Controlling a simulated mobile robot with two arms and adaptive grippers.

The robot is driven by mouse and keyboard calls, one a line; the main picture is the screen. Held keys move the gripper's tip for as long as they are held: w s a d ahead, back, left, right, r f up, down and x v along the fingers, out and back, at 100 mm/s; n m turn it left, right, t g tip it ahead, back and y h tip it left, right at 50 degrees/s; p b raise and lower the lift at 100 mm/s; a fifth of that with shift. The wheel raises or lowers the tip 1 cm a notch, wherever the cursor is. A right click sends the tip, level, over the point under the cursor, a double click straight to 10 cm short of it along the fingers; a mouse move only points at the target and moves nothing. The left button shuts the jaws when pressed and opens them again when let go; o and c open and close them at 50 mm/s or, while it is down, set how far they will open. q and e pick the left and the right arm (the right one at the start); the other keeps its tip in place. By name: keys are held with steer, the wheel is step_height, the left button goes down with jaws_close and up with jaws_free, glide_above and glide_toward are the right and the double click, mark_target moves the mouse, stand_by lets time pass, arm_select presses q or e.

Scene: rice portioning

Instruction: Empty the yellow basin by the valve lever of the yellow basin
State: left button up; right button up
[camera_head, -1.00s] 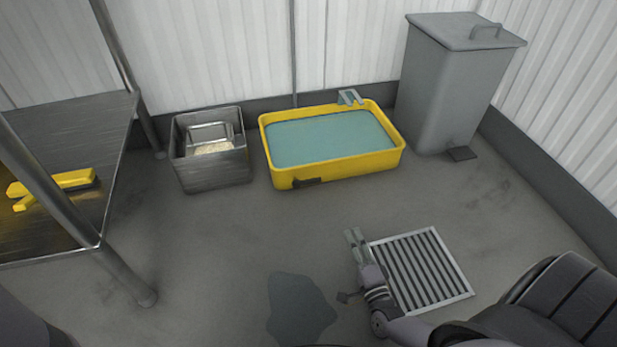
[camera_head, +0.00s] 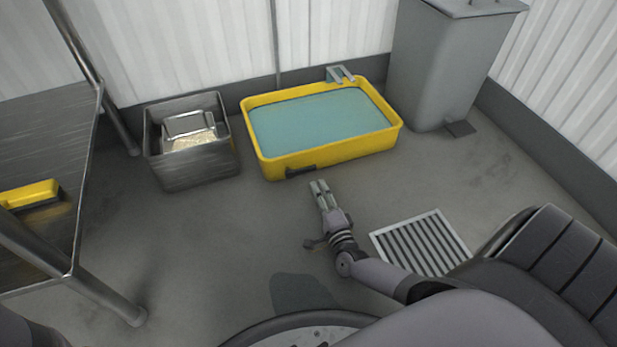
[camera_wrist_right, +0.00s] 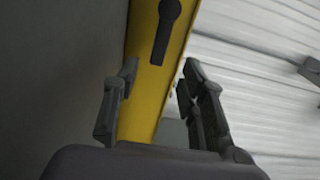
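The yellow basin (camera_head: 340,157) stands on the floor against the back wall, full of blue-green water (camera_head: 320,120). Its dark valve lever (camera_head: 300,171) is on the front face near the left corner. In the right wrist view the lever (camera_wrist_right: 164,35) lies along the yellow wall (camera_wrist_right: 147,85), ahead of the fingertips. My right gripper (camera_head: 319,187) is just in front of the lever and apart from it. In the right wrist view its fingers (camera_wrist_right: 158,75) are spread with nothing between them. My left gripper is not in view.
A metal bin (camera_head: 190,168) with a pan and rice stands left of the basin. A grey pedal bin (camera_head: 440,70) stands right. A floor grate (camera_head: 420,245) and a dark wet patch (camera_head: 298,292) lie in front. A metal table (camera_head: 60,130) holds a yellow-topped brush (camera_head: 30,193).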

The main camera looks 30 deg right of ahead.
mark_target(308, 170)
steer(key=b+x, duration=0.3)
steer(key=x, duration=0.4)
steer(key=shift+w+d+f, duration=0.15)
steer(key=shift+w, duration=0.25)
steer(key=shift+w+d+b, duration=0.1)
steer(key=shift+w+b, duration=0.3)
steer(key=shift+w, duration=0.1)
steer(key=shift+c, duration=0.5)
jaws_close()
